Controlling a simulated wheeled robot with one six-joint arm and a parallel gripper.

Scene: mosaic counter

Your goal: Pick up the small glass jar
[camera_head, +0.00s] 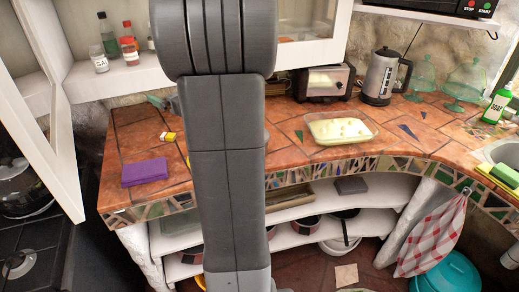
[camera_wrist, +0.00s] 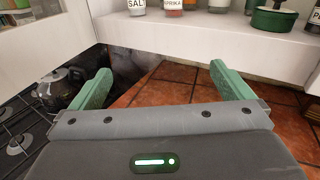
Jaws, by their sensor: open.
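Several small glass jars stand on the white cupboard shelf. The pictures do not settle which one the task means. One is a clear jar labelled SALT (camera_wrist: 137,6), pale inside; it also shows in the head view (camera_head: 98,59). To its right stands a red PAPRIKA jar (camera_wrist: 173,7), also in the head view (camera_head: 130,52). A third jar (camera_wrist: 219,5) is cut by the top edge of the wrist view. My gripper (camera_wrist: 160,80) has its green fingers wide apart with nothing between them, below and in front of the shelf. In the head view my arm hides it.
The cupboard shelf (camera_head: 120,79) has an open white door (camera_head: 38,110) at its left. A green pot (camera_wrist: 273,18) stands on it. Below are the tiled counter (camera_head: 120,135), a purple cloth (camera_head: 145,171) and a food dish (camera_head: 340,128).

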